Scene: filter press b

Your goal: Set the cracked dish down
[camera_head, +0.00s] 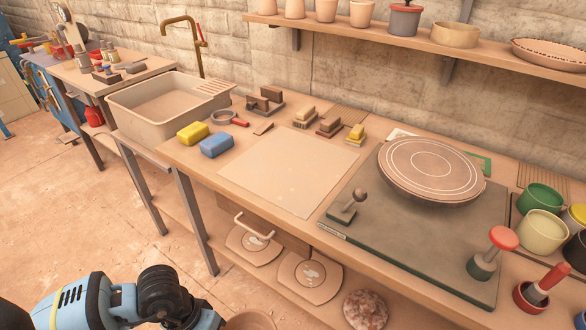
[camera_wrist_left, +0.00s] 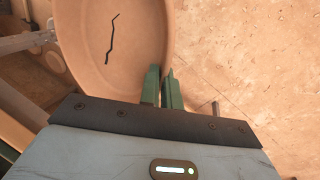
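The cracked dish (camera_wrist_left: 115,45) is a round terracotta dish with a dark, jagged crack line, large at the top of the left wrist view. My left gripper (camera_wrist_left: 163,85) has its green fingers close together on either side of the dish's rim, shut on it. The dish is held above the floor; its far part is cut off by the frame. In the head view my left arm reaches in at the bottom left, and its fingers are out of frame. A brown rounded rim (camera_head: 250,321) shows at the bottom edge there; I cannot tell whether it is this dish. My right gripper is not in view.
The workbench has a bare pale board (camera_head: 290,170) in its middle. Around it are a yellow sponge (camera_head: 192,132), a blue sponge (camera_head: 216,145), a sink (camera_head: 165,105), a dark mat (camera_head: 400,235) with a round wheel (camera_head: 430,165), and cups (camera_head: 541,200) at right. A shelf (camera_head: 390,35) hangs behind.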

